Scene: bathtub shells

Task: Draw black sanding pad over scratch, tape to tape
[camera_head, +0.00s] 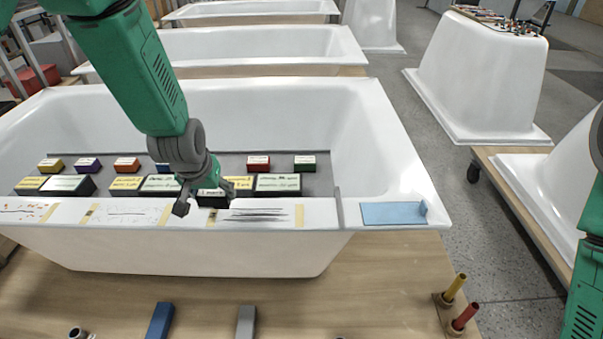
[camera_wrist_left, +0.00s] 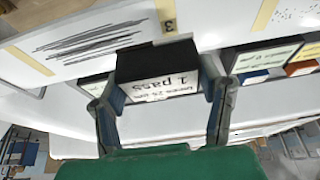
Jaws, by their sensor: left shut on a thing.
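My left gripper (camera_head: 198,200) is shut on a black sanding pad (camera_head: 212,201) at the front rim of the nearest white bathtub. In the left wrist view, the pad (camera_wrist_left: 155,64) sits between the fingers (camera_wrist_left: 160,88), its label reading "1 pass". The dark scratch (camera_head: 252,215) is a group of roughly parallel lines on the rim. In the left wrist view, the scratch (camera_wrist_left: 90,43) lies left of the pad, between a yellow tape (camera_wrist_left: 30,62) and a tape marked 3 (camera_wrist_left: 166,16). The pad is close to the marked tape; I cannot tell whether it touches the rim.
Several labelled black-bodied blocks (camera_head: 278,184) stand behind the rim, with smaller coloured blocks (camera_head: 258,163) farther back. Other taped scratch patches (camera_head: 127,212) lie left. A blue sheet (camera_head: 393,213) is on the right rim. Yellow and red posts (camera_head: 465,315) stand at lower right.

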